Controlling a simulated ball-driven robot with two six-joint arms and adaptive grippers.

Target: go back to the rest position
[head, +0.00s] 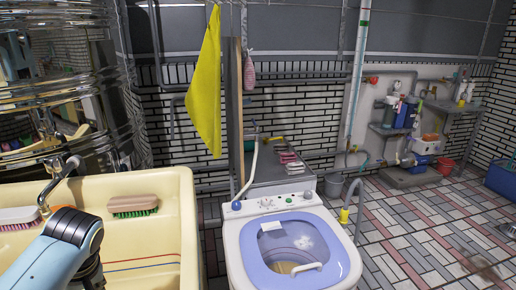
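Neither of my grippers shows in the head view. Part of my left arm, a light blue link with a dark joint, enters at the lower left in front of the cream sink. Its gripper end is outside the picture or hidden. Nothing of my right arm is visible. No wire hanger can be made out clearly. A yellow cloth (205,85) hangs at the upper middle, in front of the brick wall; what holds it is cut off by the top edge.
A cream sink (178,205) with a brush (133,204) on its ledge stands at left. A washing machine (236,240) with a lilac lid stands at the centre. A red bucket (445,166) and a blue box (502,180) are at right. The tiled floor (415,225) is largely clear.

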